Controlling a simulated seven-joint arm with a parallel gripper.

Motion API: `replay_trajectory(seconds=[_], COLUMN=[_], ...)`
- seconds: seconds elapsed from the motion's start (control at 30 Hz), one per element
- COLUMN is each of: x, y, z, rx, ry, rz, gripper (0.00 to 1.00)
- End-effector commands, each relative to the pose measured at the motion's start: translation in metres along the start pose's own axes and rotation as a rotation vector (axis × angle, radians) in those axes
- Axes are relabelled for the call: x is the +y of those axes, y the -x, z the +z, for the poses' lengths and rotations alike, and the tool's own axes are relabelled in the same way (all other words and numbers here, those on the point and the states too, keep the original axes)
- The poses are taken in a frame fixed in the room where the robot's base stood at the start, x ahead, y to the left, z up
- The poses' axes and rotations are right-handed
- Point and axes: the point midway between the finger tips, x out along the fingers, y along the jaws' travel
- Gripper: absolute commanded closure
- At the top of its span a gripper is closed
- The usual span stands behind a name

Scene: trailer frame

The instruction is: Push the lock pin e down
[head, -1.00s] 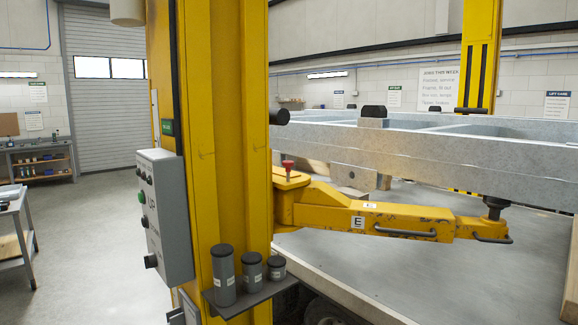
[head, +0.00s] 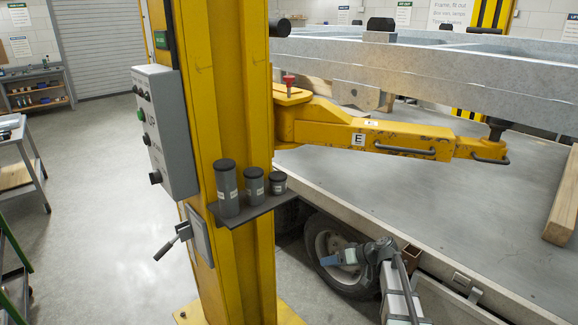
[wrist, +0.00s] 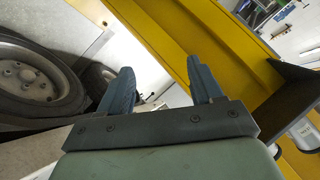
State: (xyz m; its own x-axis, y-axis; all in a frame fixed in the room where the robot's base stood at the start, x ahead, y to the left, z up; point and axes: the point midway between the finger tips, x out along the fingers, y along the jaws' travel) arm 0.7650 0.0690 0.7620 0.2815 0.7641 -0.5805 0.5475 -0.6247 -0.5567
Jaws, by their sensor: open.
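The lock pin e is a red knob (head: 289,80) that stands up from the pivot block of the yellow lift arm marked E (head: 350,135), beside the yellow column (head: 220,110). How deep its shaft sits is too small to tell. My gripper (head: 327,260) is low in the head view, in front of the trailer wheel, well below the pin and apart from it. In the wrist view my gripper (wrist: 160,78) has its two blue-grey fingers apart with nothing between them. The pin does not show in the wrist view.
A shelf (head: 245,211) with several dark cylinders juts from the column between my gripper's height and the pin. A grey control box (head: 165,130) and a lever (head: 170,243) are on the column. The trailer frame (head: 440,65) runs above arm E. A wheel (head: 325,245) is behind my gripper.

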Motion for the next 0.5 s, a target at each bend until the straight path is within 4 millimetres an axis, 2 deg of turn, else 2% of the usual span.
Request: replay_trajectory(seconds=[0.03, 0.1, 0.27, 0.5], x=[-0.003, -0.011, -0.033, -0.077], y=[0.012, 0.027, 0.068, 0.139], z=[-0.028, -0.061, -0.133, -0.231], rx=[0.043, 0.099, 0.227, 0.416], ry=[0.04, 0.094, 0.222, 0.419], rz=[-0.011, -0.029, -0.065, -0.105], gripper=[0.35, 0.35, 0.35, 0.35])
